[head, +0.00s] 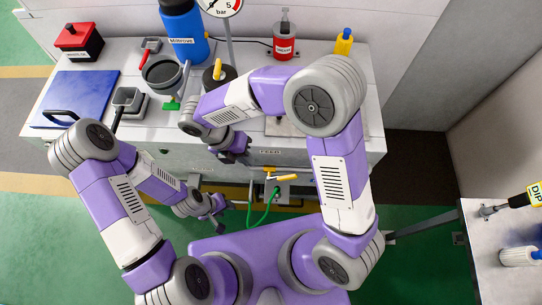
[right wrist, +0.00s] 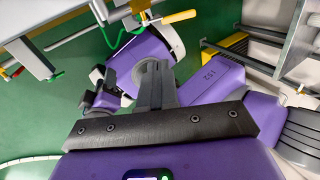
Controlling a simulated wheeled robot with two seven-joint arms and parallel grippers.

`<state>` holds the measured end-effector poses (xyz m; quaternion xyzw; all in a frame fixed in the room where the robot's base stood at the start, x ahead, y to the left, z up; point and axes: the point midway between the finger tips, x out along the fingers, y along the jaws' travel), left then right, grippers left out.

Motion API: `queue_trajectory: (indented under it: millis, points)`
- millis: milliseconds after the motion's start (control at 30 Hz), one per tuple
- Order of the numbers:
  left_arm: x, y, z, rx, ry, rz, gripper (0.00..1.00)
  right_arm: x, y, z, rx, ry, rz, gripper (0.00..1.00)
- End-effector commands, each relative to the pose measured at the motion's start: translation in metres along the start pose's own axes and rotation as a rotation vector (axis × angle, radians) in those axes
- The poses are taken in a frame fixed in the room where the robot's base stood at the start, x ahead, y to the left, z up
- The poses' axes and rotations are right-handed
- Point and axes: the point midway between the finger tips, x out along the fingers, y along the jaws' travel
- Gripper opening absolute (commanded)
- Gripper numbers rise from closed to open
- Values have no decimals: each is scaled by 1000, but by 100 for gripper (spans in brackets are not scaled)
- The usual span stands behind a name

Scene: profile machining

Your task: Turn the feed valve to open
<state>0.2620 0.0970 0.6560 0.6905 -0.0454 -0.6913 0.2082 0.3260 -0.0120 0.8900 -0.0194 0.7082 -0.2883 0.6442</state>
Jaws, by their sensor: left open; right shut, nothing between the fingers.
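The feed valve (head: 284,178) has a yellow lever that lies roughly sideways. It sits on the bench front below a panel label that appears to read FEED, with green hose under it. The yellow lever also shows at the top of the right wrist view (right wrist: 168,18). My right gripper (head: 240,156) is shut and empty, at the bench's front edge, left of the valve and apart from it. Its closed fingers show in the right wrist view (right wrist: 155,80). My left gripper (head: 220,212) is open and empty, lower and left of the valve.
The bench (head: 230,135) carries a blue bottle (head: 183,30), a pressure gauge (head: 221,5), a red can (head: 284,42), a funnel cup (head: 163,75) and a blue plate (head: 75,98). Green hose (head: 262,212) hangs below the valve. A side table (head: 490,245) stands at right.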

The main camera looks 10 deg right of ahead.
Motion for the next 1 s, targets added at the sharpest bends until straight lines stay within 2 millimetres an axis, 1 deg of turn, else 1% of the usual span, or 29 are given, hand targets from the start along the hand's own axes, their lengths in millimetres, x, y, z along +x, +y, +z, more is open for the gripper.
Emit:
queue_trajectory:
  millis: [33,100,167,233,367,600,700,833,1000]
  points:
    - [0,0,0,0,-1,0,43,-9,-2,0,-43,-26,-17,0]
    - [1,0,0,0,-1,0,43,-15,-6,2,-82,-48,-36,0]
    - [2,-1,0,0,-1,0,43,-15,-7,2,-99,-56,-45,0]
    - [4,-2,0,0,-1,0,43,-9,-8,3,-104,-57,-49,0]
    - [13,-5,0,0,-1,0,43,14,-9,4,-103,-55,-51,0]
    - [32,-12,-1,0,-1,0,43,67,-10,6,-102,-53,-51,0]
    - [39,-15,-1,0,-1,0,43,87,-11,7,-101,-52,-49,0]
    - [46,-17,-2,0,-1,0,43,103,-22,9,-100,-53,-48,0]
    - [50,-19,-2,0,-1,0,43,115,-29,10,-101,-53,-47,0]
